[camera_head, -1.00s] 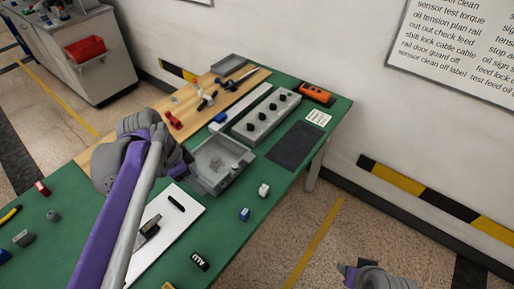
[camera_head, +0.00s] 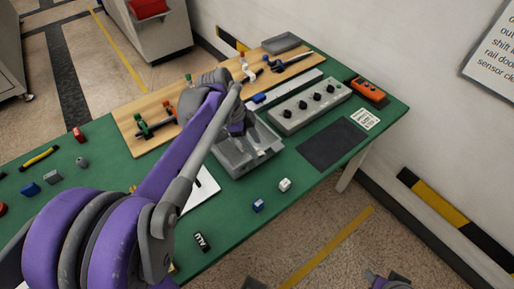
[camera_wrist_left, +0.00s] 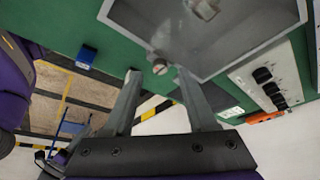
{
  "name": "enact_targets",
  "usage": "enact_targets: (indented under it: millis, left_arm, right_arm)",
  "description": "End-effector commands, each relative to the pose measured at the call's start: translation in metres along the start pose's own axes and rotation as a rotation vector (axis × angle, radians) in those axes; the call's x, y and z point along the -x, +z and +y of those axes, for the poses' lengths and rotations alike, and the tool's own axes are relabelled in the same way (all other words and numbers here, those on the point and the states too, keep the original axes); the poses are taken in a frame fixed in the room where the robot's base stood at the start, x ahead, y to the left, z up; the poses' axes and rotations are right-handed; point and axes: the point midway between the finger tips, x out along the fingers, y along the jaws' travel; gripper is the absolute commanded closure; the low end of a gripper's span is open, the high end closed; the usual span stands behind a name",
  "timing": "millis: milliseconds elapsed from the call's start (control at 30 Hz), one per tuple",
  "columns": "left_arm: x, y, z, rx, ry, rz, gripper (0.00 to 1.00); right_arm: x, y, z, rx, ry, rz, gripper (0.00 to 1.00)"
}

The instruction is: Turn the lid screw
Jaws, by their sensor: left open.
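A grey open box (camera_head: 236,166) with a raised rim stands near the table's front edge. My left gripper (camera_head: 247,122) is over its back part, and the hand and forearm hide some of it. In the left wrist view, a small round slotted screw (camera_wrist_left: 160,66) sits by the edge of the grey box (camera_wrist_left: 135,27). The open fingers of my left gripper (camera_wrist_left: 157,76) are on either side of it, apart from it as far as I can see. My right gripper (camera_head: 385,281) is only partly in view at the bottom edge.
A grey panel with black knobs (camera_head: 290,119), an orange device (camera_head: 368,90) and a dark mat (camera_head: 331,144) lie to the right. A blue block (camera_head: 258,205) and a white block (camera_head: 285,185) lie in front. A wooden board (camera_head: 128,123) with tools is behind.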

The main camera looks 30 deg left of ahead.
Motion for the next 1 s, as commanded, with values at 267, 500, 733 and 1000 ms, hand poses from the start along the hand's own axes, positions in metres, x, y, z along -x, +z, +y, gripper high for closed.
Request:
enact_targets:
  millis: [267,500,733,1000]
  left_arm:
    - [-0.022,0.0,0.0,0.001,-0.001,0.0,0.43]
    - [-0.023,0.0,0.0,0.001,-0.001,-0.001,0.43]
    - [-0.022,0.0,0.0,0.001,-0.001,-0.001,0.82]
    - [-0.022,0.0,0.0,0.001,-0.001,-0.001,1.0]
  right_arm:
    - [-0.002,0.001,0.0,0.0,0.0,-0.001,0.5]
    - [-0.002,0.001,0.0,0.0,0.0,-0.001,0.5]
    - [-0.002,0.001,0.0,0.0,0.0,-0.001,0.5]
    - [-0.002,0.001,0.0,0.0,0.0,-0.001,0.5]
